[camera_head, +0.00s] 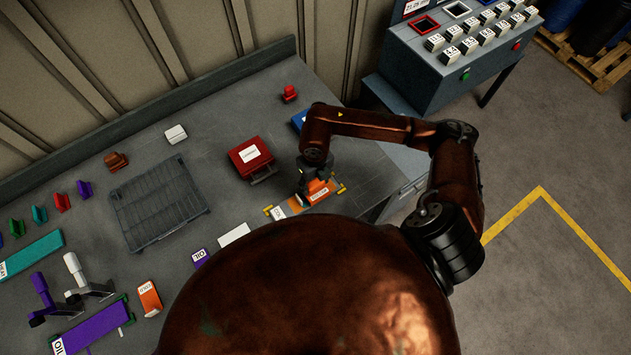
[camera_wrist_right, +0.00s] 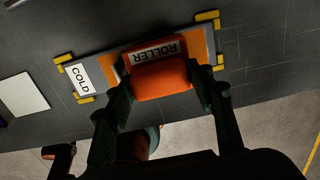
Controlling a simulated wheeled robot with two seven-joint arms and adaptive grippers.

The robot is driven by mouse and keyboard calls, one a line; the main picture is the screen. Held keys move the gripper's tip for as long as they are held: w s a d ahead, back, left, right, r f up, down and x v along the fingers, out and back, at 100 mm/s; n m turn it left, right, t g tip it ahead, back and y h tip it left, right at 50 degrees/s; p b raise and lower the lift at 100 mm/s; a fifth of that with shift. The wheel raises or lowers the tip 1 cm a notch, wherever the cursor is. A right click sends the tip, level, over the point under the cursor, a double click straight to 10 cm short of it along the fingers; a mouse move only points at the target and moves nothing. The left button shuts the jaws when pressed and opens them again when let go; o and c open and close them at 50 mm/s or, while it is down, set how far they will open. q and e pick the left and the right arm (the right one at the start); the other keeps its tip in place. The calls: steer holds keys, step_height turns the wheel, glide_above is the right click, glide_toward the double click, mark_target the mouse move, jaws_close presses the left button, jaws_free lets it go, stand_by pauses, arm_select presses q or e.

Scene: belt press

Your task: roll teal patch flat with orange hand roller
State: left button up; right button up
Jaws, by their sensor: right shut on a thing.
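The orange hand roller (camera_head: 320,189), marked ROLLER, is in my right gripper (camera_head: 316,179). In the right wrist view the roller (camera_wrist_right: 160,78) sits between the two dark fingers of my right gripper (camera_wrist_right: 162,86), which is shut on it. The roller is over an orange strip (camera_wrist_right: 199,46) on a grey plate with yellow corner brackets; whether it touches the strip is unclear. A white COLD label (camera_wrist_right: 82,79) lies at the plate's left end. A long teal piece (camera_head: 32,252) lies at the bench's far left. My left gripper is not in view.
A red labelled box (camera_head: 250,156) stands behind the roller. A dark ribbed tray (camera_head: 160,203) lies left of it. Several coloured handled blocks line the back left. A white card (camera_head: 233,234) is near the plate.

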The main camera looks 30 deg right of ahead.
steer(key=shift+s+a, duration=0.1)
stand_by(0.3)
steer(key=shift+a, duration=0.25)
steer(key=shift+w+d+b, duration=0.2)
steer(key=shift+d+b, duration=0.05)
steer(key=shift+b, duration=0.05)
steer(key=shift+w+d, duration=0.15)
steer(key=shift+d, duration=0.45)
